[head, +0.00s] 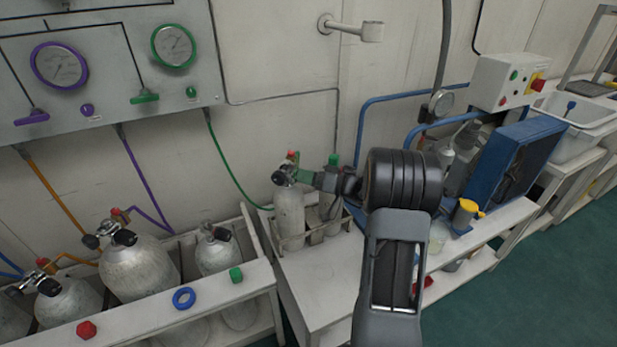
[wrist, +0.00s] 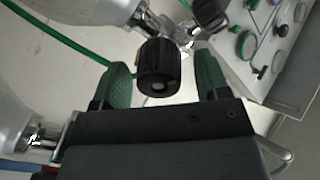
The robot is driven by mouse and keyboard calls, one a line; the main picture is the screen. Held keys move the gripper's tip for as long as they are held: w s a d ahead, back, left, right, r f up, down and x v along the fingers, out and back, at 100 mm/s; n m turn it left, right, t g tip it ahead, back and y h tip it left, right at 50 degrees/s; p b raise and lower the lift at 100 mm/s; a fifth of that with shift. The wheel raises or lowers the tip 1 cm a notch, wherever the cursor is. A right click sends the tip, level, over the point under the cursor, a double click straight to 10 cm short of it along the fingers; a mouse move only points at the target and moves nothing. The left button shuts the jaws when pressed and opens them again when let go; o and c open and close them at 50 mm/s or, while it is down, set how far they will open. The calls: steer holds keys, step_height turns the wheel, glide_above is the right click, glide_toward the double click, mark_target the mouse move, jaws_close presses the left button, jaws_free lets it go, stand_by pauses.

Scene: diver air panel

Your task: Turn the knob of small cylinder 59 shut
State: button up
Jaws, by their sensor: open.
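A small grey cylinder (head: 289,214) stands upright in a white rack on the bench, with a valve on top; no number is readable on it. My gripper (head: 301,176) reaches the valve from the right. In the wrist view, a black ribbed knob (wrist: 158,68) sits between the two green fingers of my gripper (wrist: 163,65), with a gap on each side. The jaws are open and not closed on it. In the head view the knob is mostly hidden by the fingers. The cylinder's shoulder (wrist: 98,10) shows at the top of the wrist view.
Another small cylinder (head: 327,212) with a green cap stands right of it in the rack. Larger cylinders (head: 139,268) stand in a bench at the left. A gauge panel (head: 105,60) hangs on the wall, with a green hose (head: 229,168) running down. A blue-framed unit (head: 508,165) stands right.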

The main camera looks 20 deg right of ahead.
steer(key=c, duration=0.9)
steer(key=shift+c, duration=0.2)
